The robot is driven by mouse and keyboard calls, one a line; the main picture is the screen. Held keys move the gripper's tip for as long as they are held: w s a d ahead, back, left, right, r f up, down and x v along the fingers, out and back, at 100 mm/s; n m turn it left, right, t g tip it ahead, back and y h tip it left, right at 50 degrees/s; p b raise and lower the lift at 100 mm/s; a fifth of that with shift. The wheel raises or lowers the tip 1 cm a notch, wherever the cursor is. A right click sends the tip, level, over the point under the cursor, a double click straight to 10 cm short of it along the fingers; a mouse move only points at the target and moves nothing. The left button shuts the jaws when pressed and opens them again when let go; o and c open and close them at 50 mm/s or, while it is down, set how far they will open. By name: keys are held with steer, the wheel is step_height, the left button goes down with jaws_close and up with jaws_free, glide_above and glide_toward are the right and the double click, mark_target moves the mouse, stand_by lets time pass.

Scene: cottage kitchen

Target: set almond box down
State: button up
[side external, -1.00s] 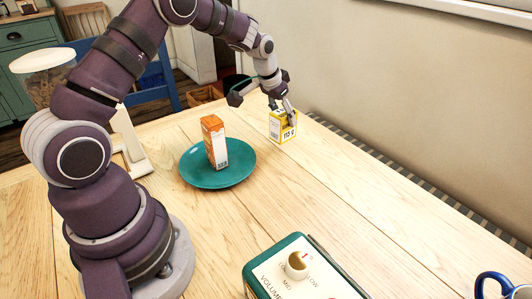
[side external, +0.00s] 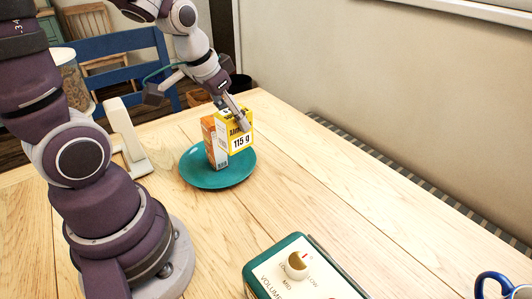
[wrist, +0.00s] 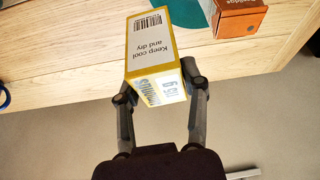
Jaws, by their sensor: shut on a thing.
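The almond box (side external: 240,135) is yellow and white, with "115 g" on its side. My gripper (side external: 241,119) is shut on it. In the side view the box overlaps the right part of the teal plate and partly hides an orange box (side external: 213,146) on the plate (side external: 218,182). In the wrist view the almond box (wrist: 152,50) is between my two fingers (wrist: 158,87), its barcode face showing. There the orange box (wrist: 240,14) and a piece of the teal plate (wrist: 219,22) are to its right, apart from it. I cannot tell its exact height.
A green and white control box (side external: 300,270) with a knob stands at the front of the wooden table (side external: 350,205). A blue-handled item (side external: 494,284) is at the right edge. A white stand with a clear container (side external: 128,140) is at the left. The table right of the plate is clear.

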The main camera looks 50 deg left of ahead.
step_height(320, 180, up, 8)
steer(key=shift+r, duration=0.25)
steer(key=s+a+n+g+y, duration=0.15)
steer(key=a+n, duration=0.45)
steer(key=a, duration=0.6)
steer(key=s+a+n+g+y, duration=0.1)
steer(key=s+a+n+y, duration=0.15)
steer(key=a+n, duration=0.65)
steer(key=a+f+m, duration=0.1)
steer(key=f, duration=0.5)
steer(key=a+f+m, duration=0.1)
steer(key=f, duration=0.5)
steer(key=a+f, duration=0.1)
steer(key=f, duration=0.6)
steer(key=shift+s+a+f+m, duration=0.1)
steer(key=shift+s+a+m, duration=0.2)
steer(key=shift+m, duration=0.1)
steer(key=shift+f, duration=0.1)
steer(key=o, duration=1.2)
